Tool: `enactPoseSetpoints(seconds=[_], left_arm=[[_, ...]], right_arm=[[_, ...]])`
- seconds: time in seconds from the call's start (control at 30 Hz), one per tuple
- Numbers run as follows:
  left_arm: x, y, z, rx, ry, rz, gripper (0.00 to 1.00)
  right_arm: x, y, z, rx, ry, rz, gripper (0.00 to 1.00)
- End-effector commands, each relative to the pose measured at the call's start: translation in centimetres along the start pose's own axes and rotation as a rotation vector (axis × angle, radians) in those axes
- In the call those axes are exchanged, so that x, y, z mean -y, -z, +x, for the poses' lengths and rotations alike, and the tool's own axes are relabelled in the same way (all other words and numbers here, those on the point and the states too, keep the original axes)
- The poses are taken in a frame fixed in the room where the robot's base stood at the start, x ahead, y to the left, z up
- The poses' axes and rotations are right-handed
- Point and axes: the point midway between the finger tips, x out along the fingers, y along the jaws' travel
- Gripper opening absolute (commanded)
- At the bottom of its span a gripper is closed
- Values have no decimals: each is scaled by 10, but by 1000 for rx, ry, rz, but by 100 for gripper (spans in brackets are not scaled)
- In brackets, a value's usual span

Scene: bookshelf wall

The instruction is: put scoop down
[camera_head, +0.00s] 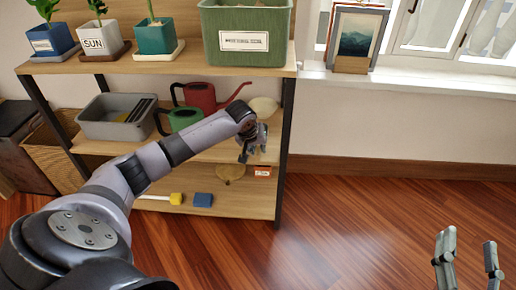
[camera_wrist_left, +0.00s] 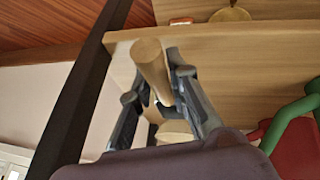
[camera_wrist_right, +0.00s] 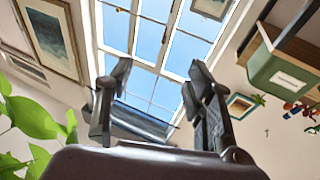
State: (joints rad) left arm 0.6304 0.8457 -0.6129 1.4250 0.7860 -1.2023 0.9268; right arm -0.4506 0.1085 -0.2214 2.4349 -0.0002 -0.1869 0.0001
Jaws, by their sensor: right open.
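The scoop has a cream bowl (camera_head: 263,107) and a round wooden handle (camera_wrist_left: 152,68). The bowl shows at the right end of the middle shelf (camera_head: 215,152), beside the red watering can; I cannot tell whether it touches the board. My left gripper (camera_head: 250,143) is at this shelf's front edge. In the left wrist view its fingers (camera_wrist_left: 158,85) are on either side of the handle and closed in on it, with the bowl (camera_wrist_left: 175,131) partly hidden behind them. My right gripper (camera_head: 468,258) is open and empty, away from the shelf at the lower right.
A red watering can (camera_head: 205,97), a green can (camera_head: 185,119) and a grey bin (camera_head: 103,125) stand on the middle shelf. A tan round object (camera_head: 231,172), yellow block (camera_head: 176,198) and blue block (camera_head: 203,200) lie below. A dark post (camera_head: 284,150) borders the right end.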

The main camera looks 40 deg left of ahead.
Motion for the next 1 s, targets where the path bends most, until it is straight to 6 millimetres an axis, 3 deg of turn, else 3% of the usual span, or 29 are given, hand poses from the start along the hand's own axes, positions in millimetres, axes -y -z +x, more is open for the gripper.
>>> enactPoseSetpoints(seconds=[0.3,0.7,1.0], left_arm=[[0,0,0,-1,0,0,37],[-1,2,-4,-2,-1,1,37],[-1,2,-36,-1,0,1,37]], right_arm=[[0,0,0,2,-1,0,49],[0,3,0,-12,0,0,49],[-7,-47,-12,283,-16,-6,49]])
